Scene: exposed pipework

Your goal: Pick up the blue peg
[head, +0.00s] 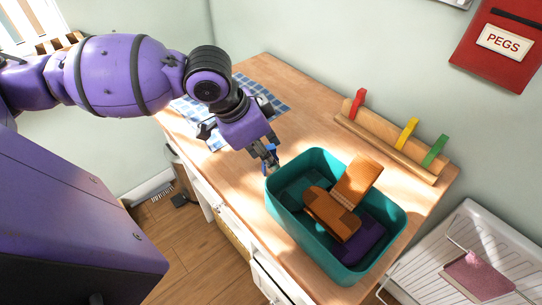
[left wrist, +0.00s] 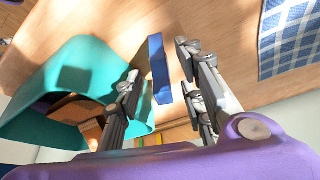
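A narrow blue peg (left wrist: 159,68) shows between the two fingers of my left gripper (left wrist: 157,62) in the left wrist view. Gaps show on both sides of it, so the fingers are open around it and not closed on it. In the head view, my left gripper (head: 268,155) points down over the wooden worktop, just left of the teal tub. Only a small blue bit of the peg (head: 270,148) shows there, partly hidden by the fingers. Whether the peg stands or lies is hard to tell. My right gripper is not in view.
The teal tub (head: 334,279) holds orange-brown and purple items, close beside the gripper. A wooden rack (head: 384,143) with red, yellow and green pegs stands behind. A blue checked cloth (left wrist: 290,35) lies nearby. A white drainer (head: 462,245) is at the right.

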